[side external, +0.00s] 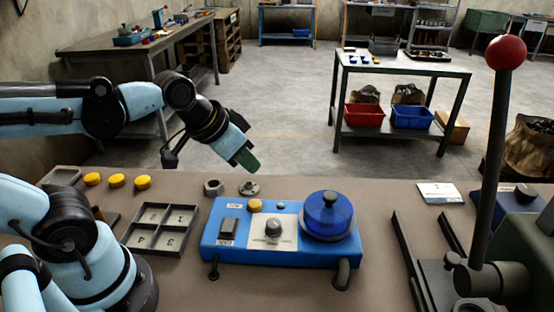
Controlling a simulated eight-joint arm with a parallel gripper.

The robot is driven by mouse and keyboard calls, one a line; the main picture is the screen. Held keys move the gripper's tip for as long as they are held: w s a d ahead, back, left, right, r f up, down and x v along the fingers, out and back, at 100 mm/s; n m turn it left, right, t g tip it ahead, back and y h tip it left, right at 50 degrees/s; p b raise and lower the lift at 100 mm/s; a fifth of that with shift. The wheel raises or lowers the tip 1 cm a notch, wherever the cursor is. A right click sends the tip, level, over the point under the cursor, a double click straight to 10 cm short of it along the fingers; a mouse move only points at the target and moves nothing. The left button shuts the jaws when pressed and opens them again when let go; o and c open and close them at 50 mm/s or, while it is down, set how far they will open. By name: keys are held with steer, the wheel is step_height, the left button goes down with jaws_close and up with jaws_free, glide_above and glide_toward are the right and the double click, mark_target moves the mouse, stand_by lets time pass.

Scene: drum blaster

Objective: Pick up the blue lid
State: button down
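The blue lid (327,210) is a translucent dome with a dark knob on top. It sits on the right end of the blue machine box (222,250) on the bench. My gripper (247,162) is in the air above the back edge of the bench, to the left of the lid and apart from it. Its green fingertip points down and to the right. I cannot tell from this view whether the fingers are apart, and nothing is seen held in them.
A grey numbered tray (158,228) and yellow discs (116,181) lie to the left. Two metal nuts (213,187) stand behind the box. A tall lever with a red ball (505,53) rises at the right.

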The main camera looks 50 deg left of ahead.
steer(key=shift+s+a+f+n, duration=0.3)
steer(key=shift+s+a+f, duration=0.15)
steer(key=shift+a, duration=0.05)
steer(key=c, duration=1.7)
jaws_free()
steer(key=shift+s+a+f, duration=0.15)
steer(key=shift+f, duration=0.05)
steer(key=o, duration=0.9)
step_height(320, 180, up, 10)
steer(key=m+g, duration=0.3)
steer(key=g, duration=0.4)
glide_above(330, 195)
steer(key=f, duration=0.6)
steer(key=shift+w+f, duration=0.25)
steer(key=shift+f, duration=0.05)
steer(key=shift+s+f, duration=0.15)
steer(key=shift+f, duration=1.25)
steer(key=shift+s+f, duration=0.15)
steer(key=shift+f, duration=1.25)
